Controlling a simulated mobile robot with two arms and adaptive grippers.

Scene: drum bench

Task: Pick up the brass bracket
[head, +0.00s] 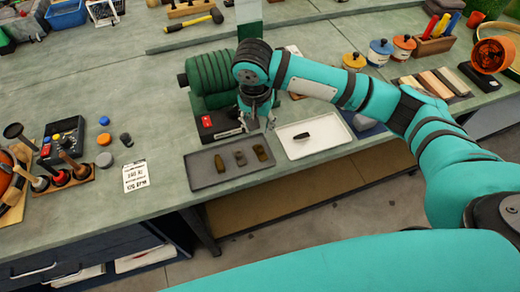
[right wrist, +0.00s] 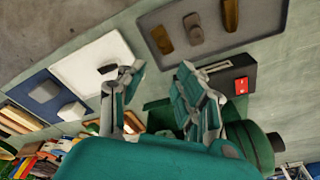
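A grey tray (head: 205,184) near the bench's front edge holds three small brownish metal pieces: a left one (head: 220,163), a middle one (head: 240,158) and a right one (head: 261,153). They also show in the right wrist view: left (right wrist: 231,15), middle (right wrist: 193,28) and right (right wrist: 160,40). I cannot tell surely which is the brass bracket; the middle one looks most bracket-like. My right gripper (head: 258,122) hangs above the bench just behind the grey tray. In the wrist view its fingers (right wrist: 160,78) are spread with nothing between them. My left gripper is out of view.
A white tray (head: 325,148) with a dark piece (head: 301,136) stands right of the grey tray. A green drum machine (head: 210,75) with a red switch (head: 206,121) stands behind. A printed card (head: 135,176) and tool rack (head: 65,178) are at left.

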